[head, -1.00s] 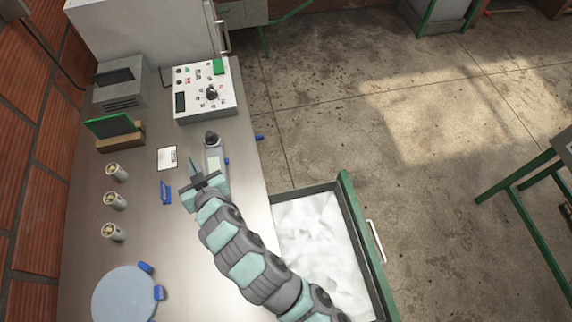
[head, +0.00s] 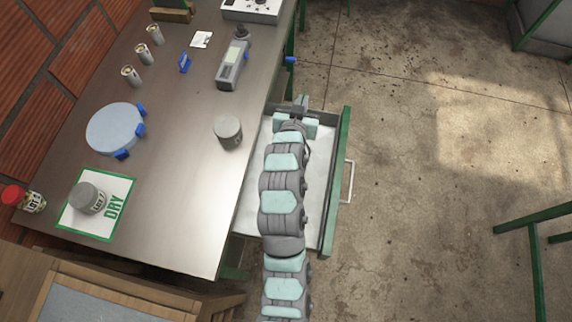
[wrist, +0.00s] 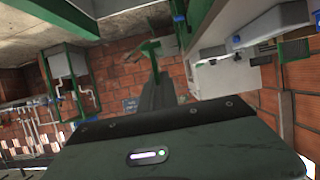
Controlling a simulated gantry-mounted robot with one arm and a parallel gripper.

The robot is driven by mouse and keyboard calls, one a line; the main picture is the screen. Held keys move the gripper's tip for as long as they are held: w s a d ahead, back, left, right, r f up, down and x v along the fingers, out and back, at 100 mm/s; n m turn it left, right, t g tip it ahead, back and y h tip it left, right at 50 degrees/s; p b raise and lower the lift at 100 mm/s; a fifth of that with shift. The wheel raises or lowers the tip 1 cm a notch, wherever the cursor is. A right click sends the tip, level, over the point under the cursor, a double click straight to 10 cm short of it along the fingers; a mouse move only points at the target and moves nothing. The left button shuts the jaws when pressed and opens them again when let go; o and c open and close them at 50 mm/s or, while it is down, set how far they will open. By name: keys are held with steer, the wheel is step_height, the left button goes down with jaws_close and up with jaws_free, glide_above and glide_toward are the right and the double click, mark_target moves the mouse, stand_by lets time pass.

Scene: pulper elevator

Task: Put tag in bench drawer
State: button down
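The bench drawer (head: 338,190) stands pulled out from the bench's right side in the head view, with a green front and a pale inside. My gripper (head: 303,101) is at the drawer's far end, with my arm stretched over the drawer. The fingertips are too small to tell if they are open or hold anything. In the wrist view a dark finger-like shape (wrist: 155,92) rises from my gripper body. I cannot tell which thing is the tag; a white printed card (head: 201,39) and a small blue piece (head: 184,63) lie on the bench.
On the bench (head: 180,150) are a handheld meter (head: 232,66), a grey-lidded jar (head: 228,131) near the drawer, a round pale-blue lidded thing (head: 115,129), a jar (head: 88,197) on a DRY mat (head: 118,212) and several small cylinders. Bare floor (head: 400,200) lies right of the drawer.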

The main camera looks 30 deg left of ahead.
steer(key=f, duration=0.6)
steer(key=f+b, duration=0.1)
steer(key=f, duration=0.6)
steer(key=f+b, duration=0.1)
steer(key=f, duration=0.5)
steer(key=shift+a+f, duration=0.25)
steer(key=shift+f, duration=0.15)
steer(key=c, duration=2.1)
jaws_free()
steer(key=shift+f+b, duration=0.15)
steer(key=shift+b, duration=0.25)
steer(key=o, duration=0.5)
